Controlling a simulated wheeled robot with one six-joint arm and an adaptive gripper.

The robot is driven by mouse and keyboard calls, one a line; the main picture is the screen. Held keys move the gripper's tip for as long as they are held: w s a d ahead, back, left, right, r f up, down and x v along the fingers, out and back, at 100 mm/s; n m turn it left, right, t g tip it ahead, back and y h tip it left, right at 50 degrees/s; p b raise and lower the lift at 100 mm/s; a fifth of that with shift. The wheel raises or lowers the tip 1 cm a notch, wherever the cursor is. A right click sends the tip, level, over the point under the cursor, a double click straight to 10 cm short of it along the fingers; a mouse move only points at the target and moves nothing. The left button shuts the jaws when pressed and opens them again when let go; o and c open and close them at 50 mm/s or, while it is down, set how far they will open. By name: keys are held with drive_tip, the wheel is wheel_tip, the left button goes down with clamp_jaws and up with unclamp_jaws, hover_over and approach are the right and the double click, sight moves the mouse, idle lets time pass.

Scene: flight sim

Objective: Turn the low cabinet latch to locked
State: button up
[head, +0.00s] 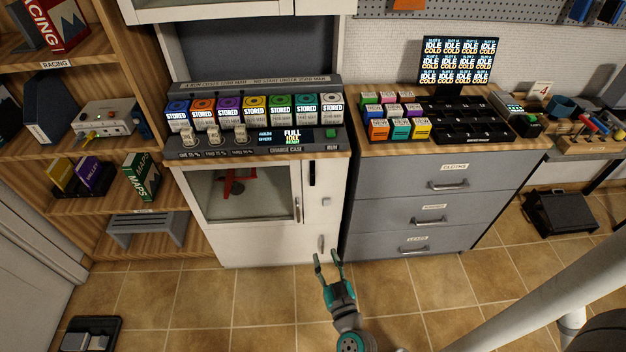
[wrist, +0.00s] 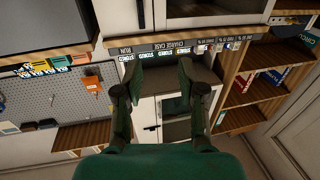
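The low white cabinet (head: 262,246) stands under the charge case, with a glass door (head: 238,193) above a plain lower panel. A small upright metal handle or latch (head: 321,243) is at the lower panel's right side; its exact setting is too small to read. Another upright handle (head: 297,208) is on the glass door's right edge. My gripper (head: 328,256) is open and empty, its fingertips appearing just below the lower handle; contact cannot be told. In the wrist view my gripper (wrist: 160,75) has its fingers wide apart, with the cabinet (wrist: 146,110) upside down beyond them.
A grey drawer unit (head: 380,215) with several handles stands right of the cabinet. Wooden shelves (head: 150,150) stand left. A black box (head: 560,213) is on the floor at right, and a dark tray (head: 92,333) at lower left. The tiled floor (head: 200,300) in front is clear.

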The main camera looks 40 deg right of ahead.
sight(313, 179)
drive_tip(key=w+d+m+h, duration=0.1)
drive_tip(key=w+d, duration=0.4)
drive_tip(key=w, duration=0.3)
drive_tip(key=w+d+g+h, duration=0.1)
drive_tip(key=w+d, duration=0.5)
drive_tip(key=w, duration=0.2)
drive_tip(key=w+d+m+g+h, duration=0.1)
drive_tip(key=w+d, duration=0.4)
drive_tip(key=w, duration=0.3)
drive_tip(key=shift+w+d+m, duration=0.15)
drive_tip(key=shift+w+m, duration=0.15)
drive_tip(key=shift+c, duration=0.2)
clamp_jaws()
